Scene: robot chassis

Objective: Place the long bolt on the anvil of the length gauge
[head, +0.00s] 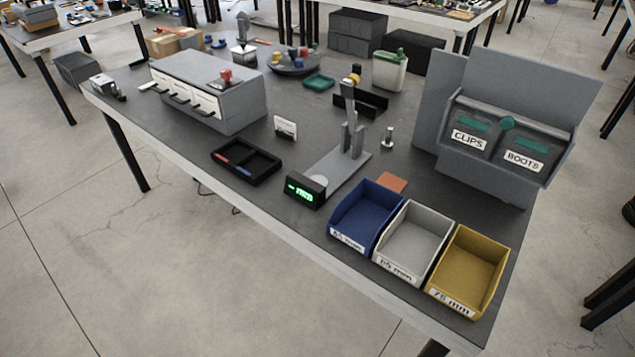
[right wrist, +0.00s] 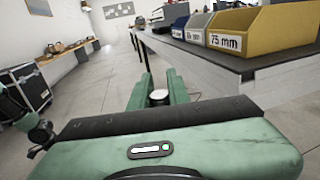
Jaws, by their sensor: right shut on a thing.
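The length gauge (head: 338,172) stands near the middle of the table in the head view, with a grey base, upright posts and a green lit display (head: 305,192). My right gripper (right wrist: 160,82) shows only in the right wrist view, out beside the table. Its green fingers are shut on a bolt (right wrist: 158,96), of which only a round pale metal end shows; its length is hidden. A small metal piece like a bolt (head: 388,138) stands upright to the right of the gauge. My left gripper is in neither view.
Blue (head: 365,215), grey (head: 412,240) and yellow (head: 468,270) bins line the table's front right edge. A black divided tray (head: 247,162) lies left of the gauge. A grey drawer unit (head: 210,90) stands at the left, a grey rack (head: 505,130) at the right.

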